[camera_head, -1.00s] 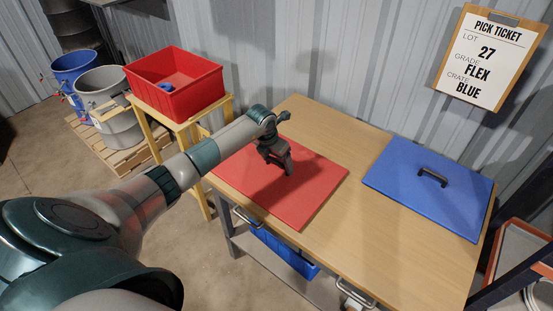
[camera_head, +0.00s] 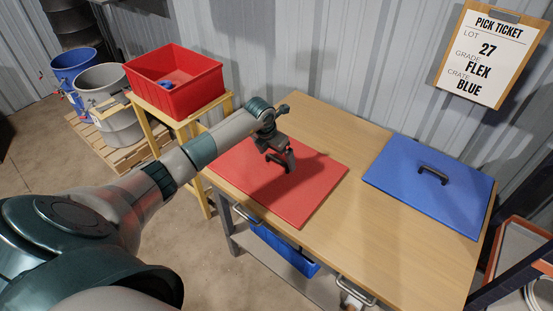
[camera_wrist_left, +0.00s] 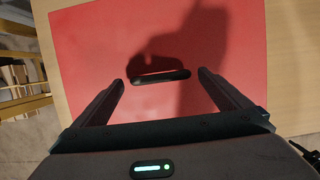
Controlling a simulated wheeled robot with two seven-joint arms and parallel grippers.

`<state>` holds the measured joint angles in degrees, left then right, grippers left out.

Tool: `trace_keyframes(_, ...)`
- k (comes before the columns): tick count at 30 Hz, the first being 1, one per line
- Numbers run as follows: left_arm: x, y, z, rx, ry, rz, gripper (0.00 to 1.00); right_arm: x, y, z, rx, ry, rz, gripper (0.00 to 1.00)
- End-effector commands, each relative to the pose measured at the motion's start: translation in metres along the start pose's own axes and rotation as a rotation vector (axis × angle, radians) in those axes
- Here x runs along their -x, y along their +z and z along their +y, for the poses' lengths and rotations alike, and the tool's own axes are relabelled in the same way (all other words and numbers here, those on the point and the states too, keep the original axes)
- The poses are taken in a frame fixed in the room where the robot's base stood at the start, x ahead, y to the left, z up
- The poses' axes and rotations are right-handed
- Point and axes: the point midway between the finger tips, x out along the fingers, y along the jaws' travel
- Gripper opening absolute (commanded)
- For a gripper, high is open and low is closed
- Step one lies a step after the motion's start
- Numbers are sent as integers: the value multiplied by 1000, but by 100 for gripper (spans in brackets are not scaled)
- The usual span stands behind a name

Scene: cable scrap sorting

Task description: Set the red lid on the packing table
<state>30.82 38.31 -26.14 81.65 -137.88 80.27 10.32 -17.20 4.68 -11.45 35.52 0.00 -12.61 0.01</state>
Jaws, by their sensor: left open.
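The red lid (camera_head: 297,200) lies flat on the left part of the wooden packing table (camera_head: 355,235). Its dark handle (camera_wrist_left: 160,77) shows in the left wrist view, between and just beyond the fingertips. My left gripper (camera_head: 287,165) is over the lid, open and empty. In the left wrist view its two fingers (camera_wrist_left: 160,82) stand apart on either side of the handle, touching nothing that I can see. My right gripper is not in view.
A blue lid (camera_head: 430,185) with a black handle lies on the table's right part. A red crate (camera_head: 175,85) stands on a wooden stand at the left. A blue crate (camera_head: 283,250) sits under the table. The table between the lids is clear.

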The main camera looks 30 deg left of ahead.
Motion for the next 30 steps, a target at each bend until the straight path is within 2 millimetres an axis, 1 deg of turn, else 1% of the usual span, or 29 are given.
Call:
trace_keyframes(5,25,0,1,-3,2,-4,96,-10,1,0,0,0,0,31)
trace_keyframes(12,69,0,0,-3,2,-4,96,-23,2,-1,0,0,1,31)
trace_keyframes(18,95,0,0,-1,1,-2,96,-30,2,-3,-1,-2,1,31)
trace_keyframes(23,104,0,0,-1,0,-1,96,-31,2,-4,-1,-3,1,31)
trace_keyframes(30,106,-1,-1,-1,0,0,96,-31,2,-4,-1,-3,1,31)
